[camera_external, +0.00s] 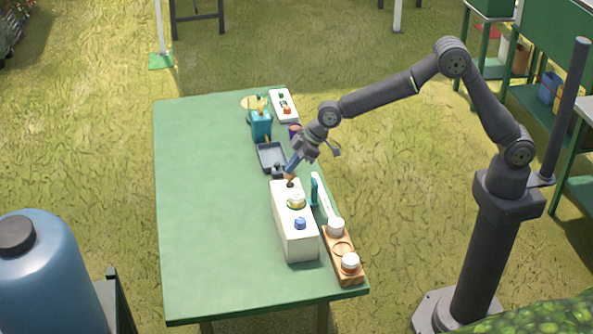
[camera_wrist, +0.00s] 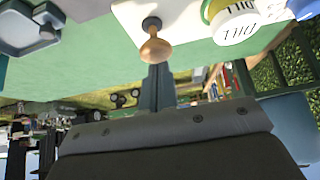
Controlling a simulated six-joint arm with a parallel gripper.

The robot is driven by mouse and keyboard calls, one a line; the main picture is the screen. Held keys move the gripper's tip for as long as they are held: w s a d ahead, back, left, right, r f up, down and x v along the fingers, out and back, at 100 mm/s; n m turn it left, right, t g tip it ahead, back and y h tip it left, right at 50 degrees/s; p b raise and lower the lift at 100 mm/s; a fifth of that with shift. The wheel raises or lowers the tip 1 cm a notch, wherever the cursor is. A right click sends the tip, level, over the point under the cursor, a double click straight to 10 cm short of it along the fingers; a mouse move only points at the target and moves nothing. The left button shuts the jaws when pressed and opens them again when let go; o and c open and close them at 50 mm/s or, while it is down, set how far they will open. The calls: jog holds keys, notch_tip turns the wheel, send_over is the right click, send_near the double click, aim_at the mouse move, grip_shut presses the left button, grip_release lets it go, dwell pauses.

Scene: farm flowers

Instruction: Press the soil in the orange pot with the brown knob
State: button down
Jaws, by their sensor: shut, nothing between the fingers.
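The brown knob (camera_wrist: 155,50), with a dark collar at its base, stands on the edge of a white box (camera_wrist: 180,12) in the wrist view. My gripper (camera_wrist: 158,70) is shut and empty, its narrow fingers pointing at the knob; I cannot tell if they touch it. In the external view my gripper (camera_external: 289,174) hangs just above the far end of the white box (camera_external: 295,243); it partly hides the knob (camera_external: 290,183). I cannot make out an orange pot with soil for sure; a small orange item (camera_external: 287,110) sits on a white tray at the back.
A labelled white cup (camera_external: 296,201) and a blue piece (camera_external: 300,223) are on the box. A wooden holder with white cups (camera_external: 350,261) is to its right. A dark tray (camera_external: 270,157) and a teal container (camera_external: 261,126) stand behind. The table's left side (camera_external: 205,210) is clear.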

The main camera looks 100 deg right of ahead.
jog(key=shift+f, duration=1.2)
jog(key=shift+r, duration=1.65)
jog(key=shift+r, duration=0.15)
notch_tip(320, 180, up, 6)
jog(key=shift+f, duration=0.1)
jog(key=shift+f, duration=0.1)
